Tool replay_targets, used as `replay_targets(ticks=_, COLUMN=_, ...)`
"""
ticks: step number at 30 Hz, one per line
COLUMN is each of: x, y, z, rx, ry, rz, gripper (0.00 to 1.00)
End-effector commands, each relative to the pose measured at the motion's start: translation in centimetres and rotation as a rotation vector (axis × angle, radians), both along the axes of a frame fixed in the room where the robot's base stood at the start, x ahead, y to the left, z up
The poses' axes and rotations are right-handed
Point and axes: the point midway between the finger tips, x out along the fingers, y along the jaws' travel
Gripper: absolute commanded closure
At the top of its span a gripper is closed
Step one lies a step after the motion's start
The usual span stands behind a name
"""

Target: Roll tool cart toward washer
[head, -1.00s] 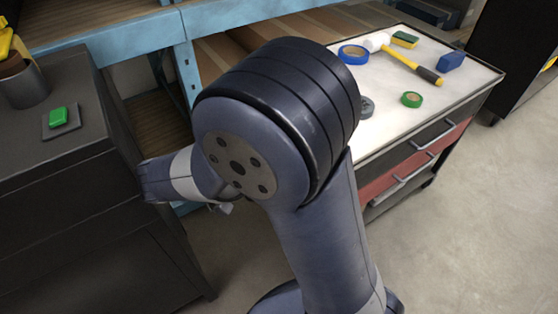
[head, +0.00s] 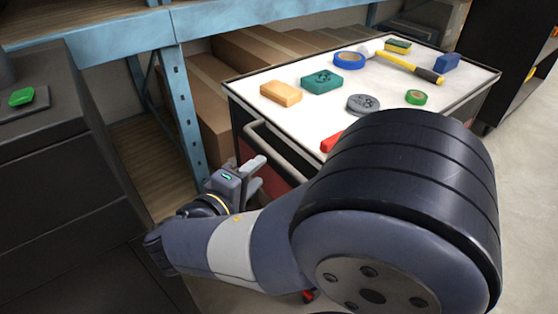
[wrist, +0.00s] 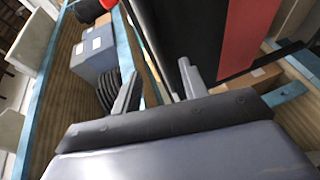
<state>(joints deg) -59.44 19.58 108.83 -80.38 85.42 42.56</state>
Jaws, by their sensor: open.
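The tool cart (head: 465,85) has a white top, dark sides and red drawer fronts. It stands right of centre in the head view, its near right part hidden by my arm. A grey bar handle (head: 280,150) runs along its left end. My gripper (head: 260,173) is open and empty, just left of and below this handle, with its fingers pointing toward the cart. I cannot tell whether they touch it. In the wrist view, the gripper (wrist: 160,74) shows two spread fingers, with the cart's black and red side (wrist: 238,35) beyond. I cannot identify a washer for certain.
A dark cabinet (head: 50,190) stands at the left. A blue-framed shelf (head: 180,110) with cardboard boxes (head: 265,48) is behind the cart. Floor (head: 525,180) is clear at the right.

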Motion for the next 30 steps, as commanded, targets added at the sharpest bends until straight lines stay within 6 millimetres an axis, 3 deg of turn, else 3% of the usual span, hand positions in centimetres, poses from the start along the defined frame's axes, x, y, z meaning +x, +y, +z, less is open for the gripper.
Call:
replay_targets(ticks=9, x=4.6, y=-3.1, z=-1.2, rx=0.001, ry=0.000, rz=-0.006, gripper=0.59)
replay_targets(ticks=15, x=6.4, y=-4.3, z=-1.6, rx=0.001, ry=0.000, rz=-0.005, gripper=0.59)
replay_targets(ticks=28, x=7.1, y=-4.7, z=-1.6, rx=0.001, ry=0.000, rz=-0.002, gripper=0.59)
replay_targets(ticks=30, x=7.1, y=-4.7, z=-1.6, rx=0.001, ry=0.000, rz=-0.002, gripper=0.64)
